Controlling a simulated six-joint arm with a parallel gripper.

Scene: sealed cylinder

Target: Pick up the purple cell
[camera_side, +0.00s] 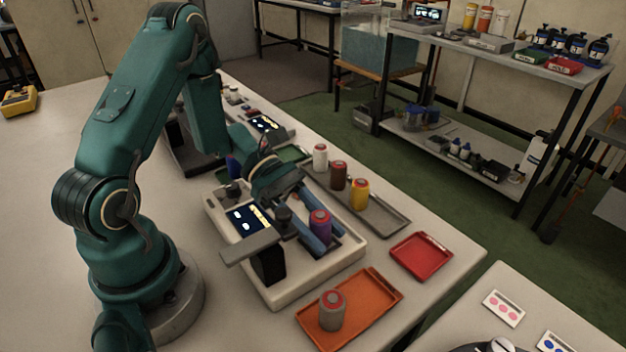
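The purple cell (320,226) is an upright cylinder with a red top, within the area of the pale instrument station (345,262) in the middle of the table. My gripper (318,232) reaches down to it from the upper left. Its blue fingers are close beside the cell's lower part. From this single view I cannot tell whether they touch or grip it. The cell's lower end is partly hidden by the fingers.
A grey tray (389,222) holds white, brown (338,176) and yellow (359,195) cells behind the station. A grey cell (332,310) stands on the orange tray (372,290) in front. The red tray (421,255) is empty. A display (249,225) stands left of the cell.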

